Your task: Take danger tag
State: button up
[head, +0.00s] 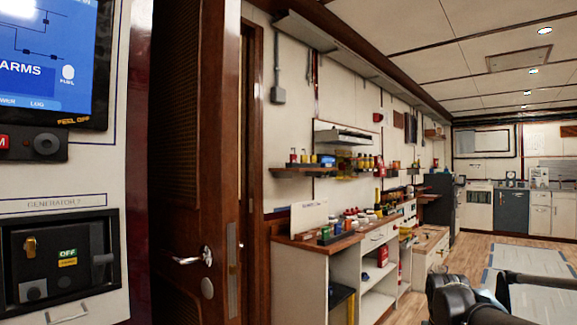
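I cannot make out a danger tag anywhere in the head view. Several small coloured items lie on the wooden workbench top (290,243) and the wall shelf above it, too small to tell apart. Dark parts of my own arm show at the bottom right, over the floor. My gripper cannot be made out among them.
A dark wooden door (190,160) with a lever handle (193,257) stands at left, beside a generator panel (65,262) marked OFF and a blue screen (50,55). Cabinets (540,213) line the far wall. Wood floor (410,300) is open at right.

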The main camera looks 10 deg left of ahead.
aim_at(293, 157)
jog(key=u, duration=0.35)
jog(key=i, duration=1.15)
jog(key=u, duration=0.5)
